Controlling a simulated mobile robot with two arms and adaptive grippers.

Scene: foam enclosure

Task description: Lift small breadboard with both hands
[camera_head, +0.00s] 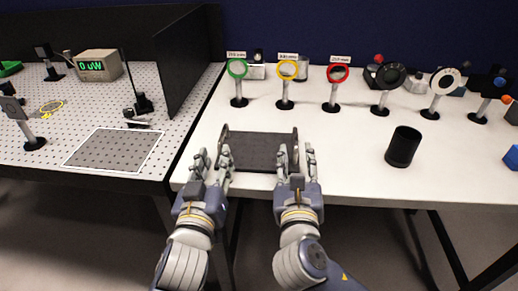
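The small breadboard (258,150) is a dark flat plate with raised ends at its left and right. It lies near the front edge of the white table. My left gripper (212,160) is at its left front corner, with its fingers apart. My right gripper (297,158) is at its right front corner, also with its fingers apart. Each gripper's fingers appear to lie on either side of the board's end. The fingers hide the board's front corners, and I cannot tell whether they touch it.
Green (237,68), yellow (288,69) and red (338,73) ring mounts stand behind the board. A black cup (403,147) stands to the right. A perforated bench (60,105) with a marked grey rectangle (115,150) lies left, beside a black partition (190,70).

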